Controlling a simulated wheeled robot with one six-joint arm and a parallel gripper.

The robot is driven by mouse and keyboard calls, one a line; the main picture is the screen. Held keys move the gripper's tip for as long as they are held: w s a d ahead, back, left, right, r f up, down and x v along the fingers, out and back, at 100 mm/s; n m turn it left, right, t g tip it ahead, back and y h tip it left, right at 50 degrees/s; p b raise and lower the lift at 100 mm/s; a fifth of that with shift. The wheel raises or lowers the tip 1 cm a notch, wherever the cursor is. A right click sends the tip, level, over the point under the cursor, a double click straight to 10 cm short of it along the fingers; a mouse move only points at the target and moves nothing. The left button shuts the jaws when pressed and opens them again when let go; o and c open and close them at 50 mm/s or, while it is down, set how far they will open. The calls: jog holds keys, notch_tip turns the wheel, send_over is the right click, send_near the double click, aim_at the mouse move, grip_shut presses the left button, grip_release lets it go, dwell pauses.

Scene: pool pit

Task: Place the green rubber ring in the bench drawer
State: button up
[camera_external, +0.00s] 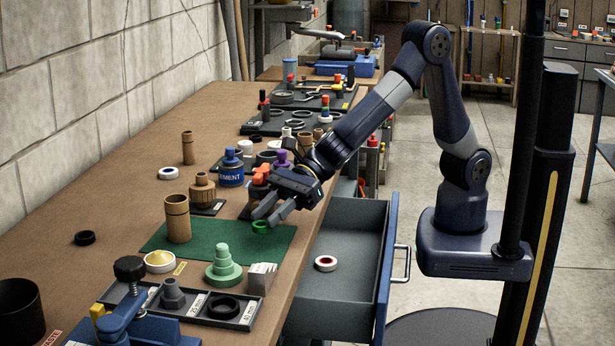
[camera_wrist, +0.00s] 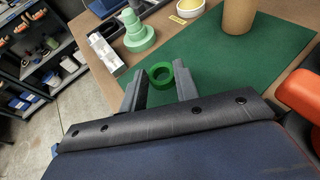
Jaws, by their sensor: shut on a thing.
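The green rubber ring (camera_external: 261,227) is at the tips of my gripper (camera_external: 264,216), over the green mat near the bench's front edge. In the wrist view the ring (camera_wrist: 160,86) sits between the two fingertips (camera_wrist: 160,84), and the fingers are shut on it. I cannot tell whether it touches the mat. The bench drawer (camera_external: 345,292) is pulled open to the right of the mat, below the bench top. A white and red ring (camera_external: 326,263) lies on its floor, with bare floor around it.
The green mat (camera_external: 208,240) also bears a brown cylinder (camera_external: 178,219) and a stepped green cone (camera_external: 223,266). A white block (camera_external: 261,279) stands near the drawer-side edge. A blue cement tin (camera_external: 231,170) and an orange-topped item (camera_external: 261,174) stand behind. The drawer front has a handle (camera_external: 402,263).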

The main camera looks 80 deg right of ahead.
aim_at(272, 236)
jog(key=shift+f, duration=1.35)
jog(key=shift+f+b, duration=0.2)
jog(key=shift+b, duration=0.25)
jog(key=o, duration=0.9)
jog(key=shift+o, duration=0.2)
jog(key=shift+r, duration=0.1)
jog(key=shift+r+p, duration=0.2)
jog(key=shift+p, duration=0.2)
jog(key=v, duration=1)
jog(key=shift+s+d+r, duration=0.1)
jog(key=shift+d, duration=0.25)
jog(key=shift+o, duration=0.6)
jog(key=shift+s+d+r, duration=0.15)
jog(key=shift+s+d, duration=0.2)
jog(key=shift+d, duration=0.15)
